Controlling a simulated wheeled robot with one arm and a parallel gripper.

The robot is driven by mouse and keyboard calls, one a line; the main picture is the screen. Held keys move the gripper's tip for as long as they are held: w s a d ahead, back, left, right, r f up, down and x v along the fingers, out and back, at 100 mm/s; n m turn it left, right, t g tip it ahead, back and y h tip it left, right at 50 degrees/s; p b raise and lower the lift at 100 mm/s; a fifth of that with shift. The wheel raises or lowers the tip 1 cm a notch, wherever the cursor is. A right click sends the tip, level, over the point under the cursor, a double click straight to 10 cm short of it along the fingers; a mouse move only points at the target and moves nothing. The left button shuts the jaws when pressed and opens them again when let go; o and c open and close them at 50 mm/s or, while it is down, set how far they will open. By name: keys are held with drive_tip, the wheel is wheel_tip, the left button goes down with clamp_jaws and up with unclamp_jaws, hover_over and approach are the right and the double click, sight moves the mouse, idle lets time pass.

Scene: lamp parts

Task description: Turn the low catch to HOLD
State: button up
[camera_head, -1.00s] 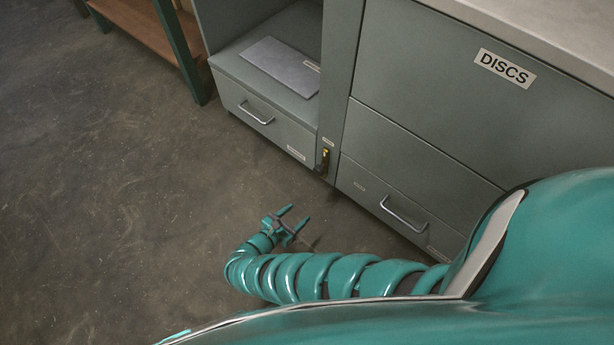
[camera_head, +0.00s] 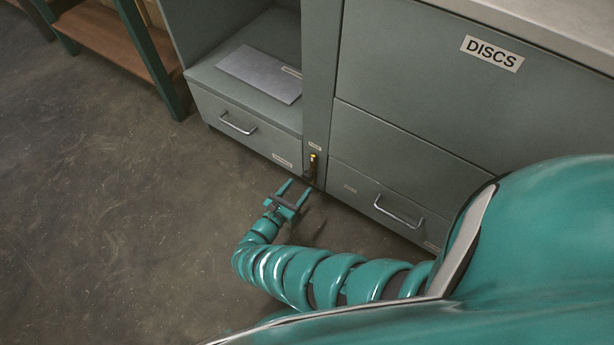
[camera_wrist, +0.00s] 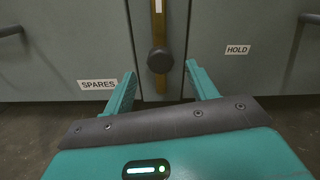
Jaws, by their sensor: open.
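The low catch is a dark round knob (camera_wrist: 159,61) on a brass strip, set on the narrow post between two cabinet fronts. It also shows in the head view (camera_head: 311,167), low on the post. In the wrist view, a SPARES label (camera_wrist: 99,84) is on the left and a HOLD label (camera_wrist: 237,49) is on the right. A white mark shows at the top of the brass strip. My gripper (camera_head: 296,188) is open and points at the catch. In the wrist view its two fingers (camera_wrist: 160,84) stand left and right below the knob, apart from it.
A drawer with a bar handle (camera_head: 238,124) is left of the catch, under an open bay with a grey plate (camera_head: 260,73). Another handled drawer (camera_head: 398,211) is on the right, below the DISCS panel (camera_head: 491,53). The floor (camera_head: 120,220) at left is clear.

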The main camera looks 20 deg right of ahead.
sight(306, 179)
drive_tip(key=x, duration=0.6)
drive_tip(key=shift+b, duration=0.4)
clamp_jaws()
